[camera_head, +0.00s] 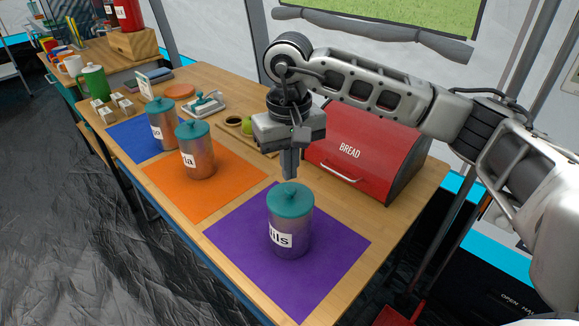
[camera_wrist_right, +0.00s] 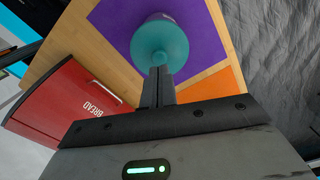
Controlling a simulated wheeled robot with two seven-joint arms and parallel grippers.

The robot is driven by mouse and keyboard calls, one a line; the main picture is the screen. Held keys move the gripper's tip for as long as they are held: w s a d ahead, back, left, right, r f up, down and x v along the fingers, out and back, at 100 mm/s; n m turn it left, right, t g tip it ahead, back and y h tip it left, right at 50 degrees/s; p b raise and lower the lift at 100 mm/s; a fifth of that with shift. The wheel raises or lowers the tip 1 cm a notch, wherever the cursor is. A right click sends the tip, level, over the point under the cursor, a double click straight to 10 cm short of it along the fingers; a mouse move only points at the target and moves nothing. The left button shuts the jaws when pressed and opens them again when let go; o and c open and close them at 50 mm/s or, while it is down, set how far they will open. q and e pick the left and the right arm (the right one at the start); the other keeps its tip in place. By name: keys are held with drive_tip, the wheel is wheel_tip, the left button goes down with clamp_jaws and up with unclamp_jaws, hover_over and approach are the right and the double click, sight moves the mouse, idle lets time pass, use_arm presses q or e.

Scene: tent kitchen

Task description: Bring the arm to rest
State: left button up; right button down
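My right arm reaches in from the right of the head view. Its right gripper (camera_head: 290,172) points down just behind the canister labelled "...ils" (camera_head: 290,238), close to its teal lid. The right wrist view also shows the gripper's fingers (camera_wrist_right: 157,75) together, with nothing visible between them. The teal lid (camera_wrist_right: 160,42) lies just beyond the fingertips there; I cannot tell whether they touch it. The canister stands upright on the purple mat (camera_head: 235,232). My left gripper is not in view.
A red bread box (camera_head: 375,140) stands behind and right of the gripper. Canisters stand on the orange mat (camera_head: 168,200) and blue mat (camera_head: 125,138). A tray with small items (camera_head: 205,104) lies behind them. The wooden table (camera_head: 415,200) has a bare strip at right.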

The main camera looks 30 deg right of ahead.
wheel_tip(320, 180, up, 5)
drive_tip(key=shift+f+p, duration=0.2)
drive_tip(key=shift+p, duration=0.95)
drive_tip(key=shift+s, duration=0.1)
